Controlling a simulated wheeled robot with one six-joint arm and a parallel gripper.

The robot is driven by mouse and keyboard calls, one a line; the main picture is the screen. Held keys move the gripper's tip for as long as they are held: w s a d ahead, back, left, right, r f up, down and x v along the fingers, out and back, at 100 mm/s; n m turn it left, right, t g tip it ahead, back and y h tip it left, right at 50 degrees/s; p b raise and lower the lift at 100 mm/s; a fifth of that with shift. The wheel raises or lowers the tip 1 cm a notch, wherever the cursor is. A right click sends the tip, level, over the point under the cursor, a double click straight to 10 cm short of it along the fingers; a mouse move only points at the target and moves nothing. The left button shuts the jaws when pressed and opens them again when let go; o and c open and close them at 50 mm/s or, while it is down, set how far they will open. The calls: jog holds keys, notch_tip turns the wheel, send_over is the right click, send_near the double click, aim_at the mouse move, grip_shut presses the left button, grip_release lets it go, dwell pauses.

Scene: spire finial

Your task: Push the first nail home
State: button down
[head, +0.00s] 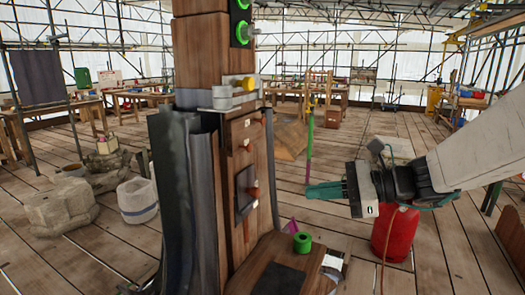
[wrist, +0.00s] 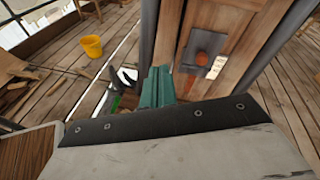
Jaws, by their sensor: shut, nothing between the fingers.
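A wooden post (head: 205,50) stands upright at the centre of the head view, with a wooden panel on its right face. A reddish nail-like peg (head: 254,191) sticks out of a dark square plate (head: 244,188) on that panel. A second small peg (head: 247,145) sticks out higher up. I cannot tell which is the first nail. In the wrist view an orange-red peg (wrist: 202,58) stands on a dark plate (wrist: 208,42). My gripper (head: 310,191) has teal fingers, shut and empty, to the right of the lower peg and apart from it. The fingers also show in the wrist view (wrist: 156,85).
Dark grey sheeting (head: 185,200) hangs around the post's left side. A red container (head: 393,235) stands below my arm. Stone blocks (head: 60,205) lie at left. A yellow bucket (wrist: 92,46) stands on the planks.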

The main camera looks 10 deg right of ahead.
aim_at(251, 148)
jog(key=w+d+r+m+t+y, duration=0.1)
jog(key=w+r+m+t, duration=0.3)
jog(key=r+m, duration=0.1)
jog(key=shift+w+d+m, duration=0.15)
jog(key=shift+d+m, duration=0.1)
jog(key=shift+m, duration=0.05)
jog(key=x, duration=1.4)
jog(key=shift+a, duration=0.15)
jog(key=shift+x, duration=1.25)
